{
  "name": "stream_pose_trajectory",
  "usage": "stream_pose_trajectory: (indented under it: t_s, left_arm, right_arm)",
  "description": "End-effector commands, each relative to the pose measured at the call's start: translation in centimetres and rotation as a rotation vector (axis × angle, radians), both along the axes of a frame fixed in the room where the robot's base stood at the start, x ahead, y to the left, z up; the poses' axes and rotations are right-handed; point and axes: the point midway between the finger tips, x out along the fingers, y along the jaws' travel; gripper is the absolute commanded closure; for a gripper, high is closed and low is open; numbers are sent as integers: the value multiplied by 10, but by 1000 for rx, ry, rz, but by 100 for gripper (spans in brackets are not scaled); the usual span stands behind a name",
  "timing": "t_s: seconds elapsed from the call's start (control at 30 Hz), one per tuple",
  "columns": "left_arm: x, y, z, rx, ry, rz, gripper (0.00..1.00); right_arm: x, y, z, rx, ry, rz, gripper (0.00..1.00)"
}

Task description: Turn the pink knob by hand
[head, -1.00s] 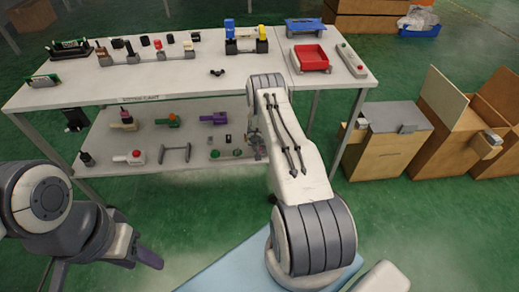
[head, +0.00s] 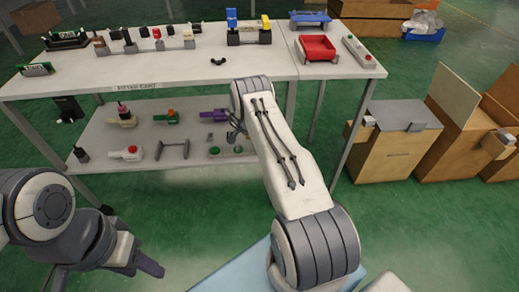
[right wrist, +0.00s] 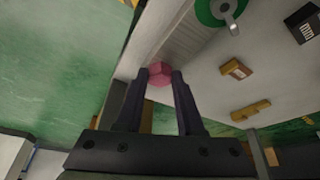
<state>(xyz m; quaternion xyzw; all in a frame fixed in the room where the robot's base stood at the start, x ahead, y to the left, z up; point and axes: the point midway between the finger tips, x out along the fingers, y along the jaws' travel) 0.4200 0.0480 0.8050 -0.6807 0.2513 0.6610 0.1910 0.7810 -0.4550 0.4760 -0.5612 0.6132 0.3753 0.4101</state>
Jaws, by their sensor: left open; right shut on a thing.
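The pink knob (right wrist: 159,74) is a small faceted block in the right wrist view, at the edge of a pale panel. My right gripper (right wrist: 159,79) has its two dark fingers on either side of the knob, shut on it. In the head view my right gripper (head: 236,130) is small and dark at the lower shelf, beside a purple fixture (head: 214,115). I cannot pick out the pink knob in the head view. My left gripper (head: 147,264) is open and empty at the lower left, over the floor, away from the fixtures.
The lower shelf (head: 180,165) holds several fixtures, including a grey bar handle (head: 172,150). The table top (head: 240,70) carries lever fixtures and a red tray (head: 318,48). Wooden boxes (head: 390,155) stand at the right. Green floor is open in front.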

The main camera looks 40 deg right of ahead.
Motion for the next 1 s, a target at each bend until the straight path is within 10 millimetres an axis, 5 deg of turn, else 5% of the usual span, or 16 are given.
stream_pose_trajectory:
  t_s: [0.4, 1.0]
  left_arm:
    - [0, 0, -36, 0, 0, 0, 50]
    - [0, 0, -41, 0, 0, 0, 50]
  right_arm:
    - [3, 0, -3, 1, 0, -246, 100]
    - [3, -1, 0, 0, 1, -304, 100]
